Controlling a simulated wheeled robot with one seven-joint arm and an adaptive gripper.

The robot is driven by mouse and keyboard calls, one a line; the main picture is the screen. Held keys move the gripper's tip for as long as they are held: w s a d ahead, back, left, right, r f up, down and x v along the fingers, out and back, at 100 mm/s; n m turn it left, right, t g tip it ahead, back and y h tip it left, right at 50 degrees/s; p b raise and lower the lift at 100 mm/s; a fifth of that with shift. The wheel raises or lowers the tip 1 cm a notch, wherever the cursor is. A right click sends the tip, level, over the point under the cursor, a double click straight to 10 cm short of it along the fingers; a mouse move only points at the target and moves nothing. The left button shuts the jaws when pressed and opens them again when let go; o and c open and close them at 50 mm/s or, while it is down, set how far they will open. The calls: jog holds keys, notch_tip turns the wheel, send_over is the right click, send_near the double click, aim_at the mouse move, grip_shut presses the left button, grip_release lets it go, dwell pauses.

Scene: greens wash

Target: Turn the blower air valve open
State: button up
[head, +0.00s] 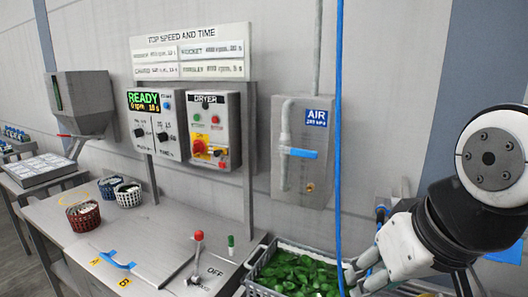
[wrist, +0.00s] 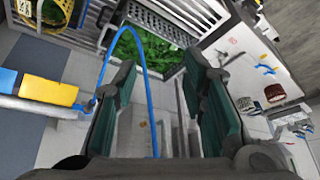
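The blower air valve has a blue lever (head: 300,153) lying level across a grey vertical pipe (head: 285,125). It is on a grey wall panel (head: 312,190) under a blue AIR sign (head: 318,117) in the head view. My gripper (head: 352,280) is low and to the right of the valve, apart from it, near the crate of greens. In the wrist view my gripper (wrist: 162,65) has its two dark green fingers spread wide with nothing held between them. I cannot make out the valve lever in the wrist view.
A blue hose (head: 339,120) hangs between the valve and my arm; the hose also arcs in the wrist view (wrist: 107,55). A crate of greens (head: 292,272) is below the valve. The dryer box (head: 213,130) is to its left. A red-knobbed lever (head: 198,240) stands on the bench.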

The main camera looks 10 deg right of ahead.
jog(key=w+d+f+n+g+h+p, duration=0.1)
jog(key=w+d+f+h, duration=0.25)
jog(key=w+f, duration=0.55)
jog(key=w+d+f+n+g+h+p, duration=0.15)
jog(key=w+d+f, duration=0.25)
jog(key=w+f, duration=0.55)
jog(key=n+t+h+p, duration=0.1)
jog(key=n+t+h, duration=0.5)
jog(key=n+t, duration=0.45)
send_near(304, 154)
jog(key=w+d, duration=0.2)
jog(key=w+d+m+t, duration=0.1)
jog(key=w+d, duration=0.1)
jog(key=w, duration=0.1)
jog(key=w+d+f+m, duration=0.1)
jog(key=w+d, duration=0.1)
jog(key=w, duration=0.1)
jog(key=shift+w+d+t, duration=0.2)
jog(key=shift+d+t, duration=0.1)
